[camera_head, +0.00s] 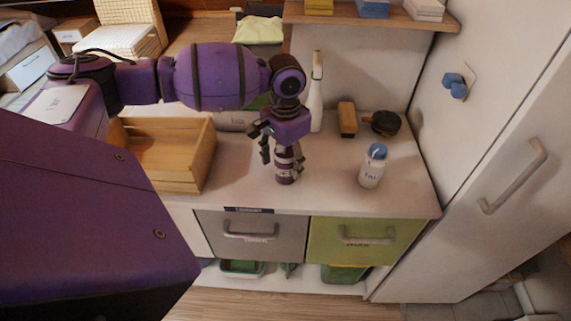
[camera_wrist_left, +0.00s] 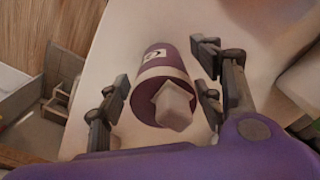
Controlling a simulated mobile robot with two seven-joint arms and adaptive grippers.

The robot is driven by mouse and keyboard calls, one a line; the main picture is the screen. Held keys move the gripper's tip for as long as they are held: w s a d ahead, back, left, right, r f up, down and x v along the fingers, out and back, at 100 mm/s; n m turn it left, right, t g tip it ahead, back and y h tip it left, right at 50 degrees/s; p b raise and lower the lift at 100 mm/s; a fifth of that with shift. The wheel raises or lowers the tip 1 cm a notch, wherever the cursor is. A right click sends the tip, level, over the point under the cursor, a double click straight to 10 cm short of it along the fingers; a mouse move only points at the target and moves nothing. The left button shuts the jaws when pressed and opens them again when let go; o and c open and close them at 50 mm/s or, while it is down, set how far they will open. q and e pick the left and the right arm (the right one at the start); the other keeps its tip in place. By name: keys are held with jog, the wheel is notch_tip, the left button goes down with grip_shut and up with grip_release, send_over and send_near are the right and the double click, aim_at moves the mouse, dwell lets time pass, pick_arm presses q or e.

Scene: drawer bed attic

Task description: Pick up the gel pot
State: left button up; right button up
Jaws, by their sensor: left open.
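A purple and white pot (camera_head: 285,172) stands on the white counter; it looks to be the gel pot. In the left wrist view the pot (camera_wrist_left: 165,90) shows a purple body, a white band, a small label and a pale knob-like top facing the camera. My left gripper (camera_head: 280,156) is over the pot from above. Its open fingers (camera_wrist_left: 160,84) are on either side of the pot, with a visible gap at least on the right. Part of the pot is hidden by the fingers in the head view. My right gripper is not in view.
A white bottle with a blue cap (camera_head: 372,168) stands right of the pot. Behind are a tall white bottle (camera_head: 316,95), a brown block (camera_head: 347,119) and a dark round object (camera_head: 383,123). A wooden crate (camera_head: 170,155) is at left. Drawers (camera_head: 262,243) are below the counter.

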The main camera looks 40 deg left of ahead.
pick_arm(q)
notch_tip(320, 180, down, 3)
jog(key=shift+d+r, duration=0.1)
jog(key=shift+r, duration=0.1)
jog(key=c, duration=1.3)
jog(key=shift+r, duration=0.1)
